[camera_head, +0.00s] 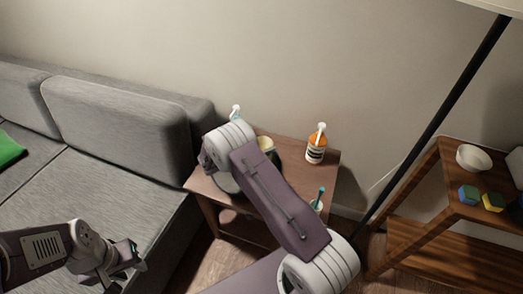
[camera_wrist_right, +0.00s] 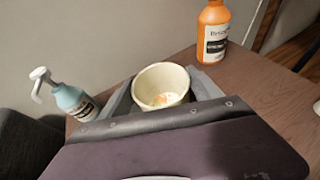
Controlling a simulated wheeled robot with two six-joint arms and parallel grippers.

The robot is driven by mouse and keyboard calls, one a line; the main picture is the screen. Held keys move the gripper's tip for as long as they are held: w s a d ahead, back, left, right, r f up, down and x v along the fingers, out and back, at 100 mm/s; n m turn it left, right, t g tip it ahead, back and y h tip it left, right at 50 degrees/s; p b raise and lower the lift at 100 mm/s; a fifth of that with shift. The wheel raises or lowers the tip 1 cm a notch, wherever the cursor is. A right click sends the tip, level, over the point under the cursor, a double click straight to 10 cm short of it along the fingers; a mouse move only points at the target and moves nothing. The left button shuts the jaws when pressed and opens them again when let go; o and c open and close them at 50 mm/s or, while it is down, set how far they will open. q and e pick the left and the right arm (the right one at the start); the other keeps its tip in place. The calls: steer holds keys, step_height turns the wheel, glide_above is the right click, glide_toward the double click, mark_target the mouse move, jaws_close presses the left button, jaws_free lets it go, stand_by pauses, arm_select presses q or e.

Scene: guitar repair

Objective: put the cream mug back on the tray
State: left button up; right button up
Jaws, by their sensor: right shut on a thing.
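The cream mug (camera_wrist_right: 160,90) stands between the grey fingers of my right gripper (camera_wrist_right: 163,86), which is shut on it. The wrist view looks down into its open top, and an orange-brown patch shows inside. In the head view part of the mug (camera_head: 266,143) shows just past my right arm, over the wooden side table (camera_head: 291,151). Whether it touches the surface below is hidden. A grey rounded edge (camera_head: 226,184) shows beside my right forearm; I cannot tell if it is the tray. My left gripper (camera_head: 135,262) is low at the left near the sofa, with no object visible in it.
An orange pump bottle (camera_head: 316,148) stands at the table's back right. A pale blue spray bottle (camera_wrist_right: 74,98) is left of the mug. A small cup with a teal-handled item (camera_head: 318,202) stands near the right edge. A lamp pole (camera_head: 430,133) and shelf (camera_head: 440,165) stand further right.

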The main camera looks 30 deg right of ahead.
step_height(320, 180, down, 3)
steer(key=shift+r, duration=0.25)
steer(key=shift+b, duration=0.3)
steer(key=o, duration=2)
steer(key=shift+f, duration=0.2)
